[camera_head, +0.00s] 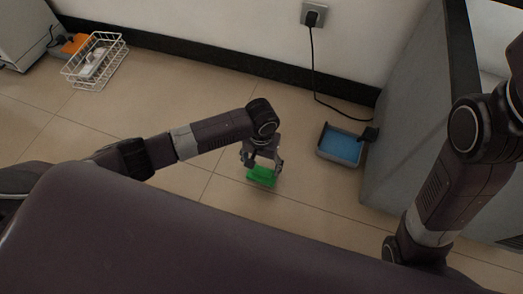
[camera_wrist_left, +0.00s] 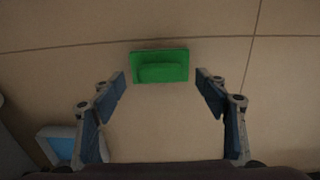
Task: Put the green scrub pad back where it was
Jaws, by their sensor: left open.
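The green scrub pad (camera_head: 261,176) lies on the tiled floor near the middle of the head view. It has a raised grip on top and also shows in the left wrist view (camera_wrist_left: 160,67). My left gripper (camera_head: 262,165) is just above it, pointing down. In the left wrist view the fingers (camera_wrist_left: 160,82) are wide apart, with the pad beyond and between the tips, not clamped. My right arm shows at the right of the head view, but its gripper is out of view.
A grey tray with a blue inside (camera_head: 340,146) sits on the floor to the right, beside a grey cabinet (camera_head: 408,120). A black cord runs from a wall socket (camera_head: 314,15) towards it. A white wire basket (camera_head: 95,62) and an orange item (camera_head: 74,44) are at the far left.

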